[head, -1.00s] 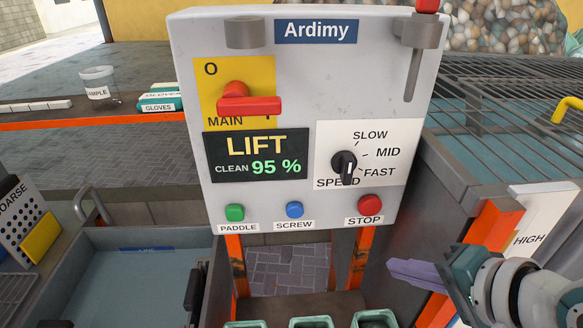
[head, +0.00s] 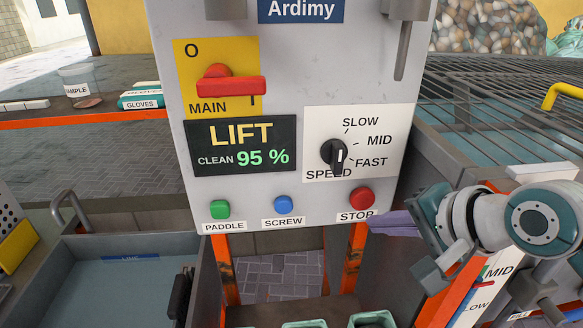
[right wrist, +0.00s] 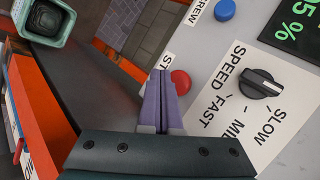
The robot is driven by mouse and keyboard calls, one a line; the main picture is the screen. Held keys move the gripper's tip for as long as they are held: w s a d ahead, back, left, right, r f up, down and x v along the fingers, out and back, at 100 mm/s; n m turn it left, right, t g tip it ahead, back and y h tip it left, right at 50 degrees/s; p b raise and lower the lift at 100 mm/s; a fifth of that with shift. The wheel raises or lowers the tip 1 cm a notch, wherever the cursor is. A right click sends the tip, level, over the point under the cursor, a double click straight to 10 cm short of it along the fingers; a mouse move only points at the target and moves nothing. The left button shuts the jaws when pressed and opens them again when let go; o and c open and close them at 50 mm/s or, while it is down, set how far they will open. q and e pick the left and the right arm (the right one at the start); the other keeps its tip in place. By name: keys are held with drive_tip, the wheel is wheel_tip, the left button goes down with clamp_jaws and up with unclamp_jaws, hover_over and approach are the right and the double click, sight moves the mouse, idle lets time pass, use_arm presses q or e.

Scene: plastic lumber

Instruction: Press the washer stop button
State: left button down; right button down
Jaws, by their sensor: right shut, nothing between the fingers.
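The red stop button (head: 362,197) is at the lower right of the grey control panel (head: 290,190), above its STOP label. It also shows in the right wrist view (right wrist: 181,82), just beyond my fingertips. My right gripper (head: 374,222) is shut and empty, its purple fingers pointing left. In the head view its tips are just below and right of the button, at the label's edge. In the right wrist view the fingers (right wrist: 161,78) overlap the label and lie beside the button. I cannot tell whether they touch the panel. My left gripper is not in view.
Green paddle (head: 219,209) and blue screw (head: 283,205) buttons sit left of the stop button. The speed knob (head: 334,154) and red main switch (head: 231,86) stick out above. A water basin (head: 130,285) is at lower left, a metal grate (head: 500,100) at right.

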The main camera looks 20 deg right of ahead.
sight(362, 199)
drive_tip(key=shift+w+d, duration=0.2)
drive_tip(key=shift+w, duration=0.75)
idle(0.7)
idle(0.7)
drive_tip(key=shift+w+d, duration=0.1)
drive_tip(key=shift+w, duration=0.3)
